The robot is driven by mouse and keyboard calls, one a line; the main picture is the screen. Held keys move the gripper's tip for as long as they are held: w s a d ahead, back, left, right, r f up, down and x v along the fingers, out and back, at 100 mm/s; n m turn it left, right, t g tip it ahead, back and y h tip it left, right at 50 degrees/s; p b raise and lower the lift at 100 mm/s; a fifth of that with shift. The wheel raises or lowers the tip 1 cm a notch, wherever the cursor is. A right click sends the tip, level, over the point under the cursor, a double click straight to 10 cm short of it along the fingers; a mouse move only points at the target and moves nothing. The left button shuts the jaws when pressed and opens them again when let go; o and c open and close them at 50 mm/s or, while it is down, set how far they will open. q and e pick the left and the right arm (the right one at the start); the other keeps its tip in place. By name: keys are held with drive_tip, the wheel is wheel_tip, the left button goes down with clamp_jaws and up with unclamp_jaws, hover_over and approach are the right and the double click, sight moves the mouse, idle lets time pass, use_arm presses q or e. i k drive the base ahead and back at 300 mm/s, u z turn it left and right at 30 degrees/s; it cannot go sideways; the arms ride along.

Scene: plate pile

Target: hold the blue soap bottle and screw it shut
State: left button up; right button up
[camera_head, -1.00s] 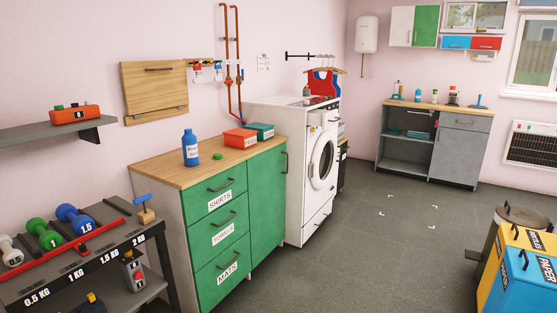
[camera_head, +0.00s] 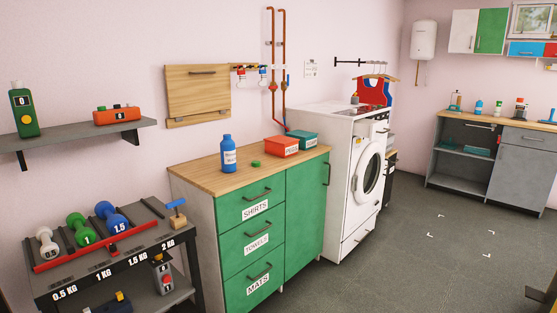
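A blue bottle (camera_head: 228,156) with a white label stands upright on the wooden top of the green-fronted cabinet (camera_head: 185,179). Its label is too small to read fully. A small green cap (camera_head: 256,163) lies on the same top, just right of the bottle and apart from it. Another small blue bottle (camera_head: 478,107) stands on the far grey counter. Neither of my grippers shows in the head view.
Red (camera_head: 282,146) and teal (camera_head: 303,139) boxes sit at the cabinet top's back right. A dumbbell rack (camera_head: 150,234) stands at left, below a grey wall shelf (camera_head: 75,138). A washing machine (camera_head: 345,215) stands right of the cabinet. The floor (camera_head: 400,260) in front is clear.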

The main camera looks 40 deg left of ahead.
sight(228, 151)
drive_tip(key=i, duration=2.1)
drive_tip(key=u, duration=1.5)
drive_tip(key=i, duration=1.1)
drive_tip(key=u, duration=1.1)
